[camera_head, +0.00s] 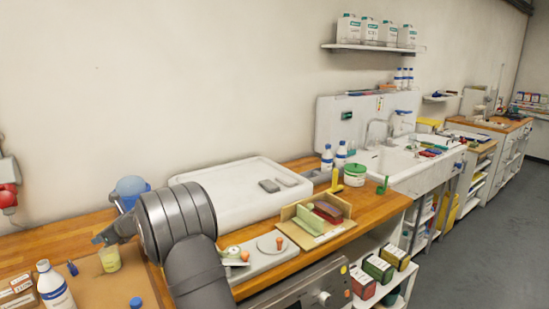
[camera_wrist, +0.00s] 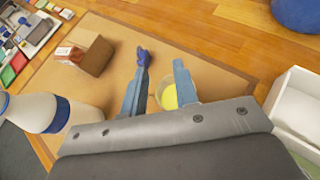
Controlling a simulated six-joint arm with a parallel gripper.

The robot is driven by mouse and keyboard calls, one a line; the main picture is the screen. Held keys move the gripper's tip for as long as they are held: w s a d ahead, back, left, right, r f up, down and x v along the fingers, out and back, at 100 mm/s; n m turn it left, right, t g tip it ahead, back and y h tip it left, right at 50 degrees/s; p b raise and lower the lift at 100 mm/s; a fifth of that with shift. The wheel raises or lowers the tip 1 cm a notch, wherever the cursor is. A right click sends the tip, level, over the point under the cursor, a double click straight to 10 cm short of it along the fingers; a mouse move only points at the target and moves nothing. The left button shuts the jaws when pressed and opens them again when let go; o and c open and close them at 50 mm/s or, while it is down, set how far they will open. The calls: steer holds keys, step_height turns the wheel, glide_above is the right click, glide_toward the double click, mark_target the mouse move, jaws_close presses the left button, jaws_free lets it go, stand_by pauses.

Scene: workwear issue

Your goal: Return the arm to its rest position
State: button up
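My gripper (camera_head: 104,238) hangs over the left end of the wooden bench, low above a brown mat. In the wrist view its two blue-grey fingers (camera_wrist: 160,72) stand apart, with nothing held between them. A clear cup with yellow contents (camera_head: 110,259) stands on the mat just below the gripper. It also shows in the wrist view (camera_wrist: 170,97), partly hidden behind the right finger. A small dark blue object (camera_wrist: 143,58) lies near the tip of the left finger. My arm's grey links cover part of the bench.
A white bottle (camera_head: 55,290) and a cardboard box (camera_head: 18,294) stand left of the gripper. A blue round thing (camera_head: 131,186) is behind it. A large white tray (camera_head: 240,200) lies to the right. The air above the bench is clear.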

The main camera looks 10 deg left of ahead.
steer(key=shift+s+d+n+g, duration=0.35)
steer(key=shift+d+n+g, duration=0.2)
steer(key=shift+d+g, duration=0.1)
steer(key=shift+s+d+n+g, duration=0.3)
steer(key=shift+d+n+g, duration=0.3)
steer(key=shift+d, duration=0.1)
steer(key=shift+s+d+n+g, duration=0.35)
steer(key=shift+d+n+g, duration=0.2)
steer(key=shift+d, duration=0.1)
steer(key=shift+a, duration=0.1)
steer(key=w+a+r+m+t, duration=0.1)
steer(key=w+a+m+t, duration=0.2)
steer(key=a+m+t, duration=0.4)
steer(key=shift+w+a+r+h, duration=0.15)
steer(key=shift+w+r+h, duration=0.15)
steer(key=shift+r+h, duration=0.1)
steer(key=shift+t, duration=0.3)
steer(key=shift+f, duration=0.1)
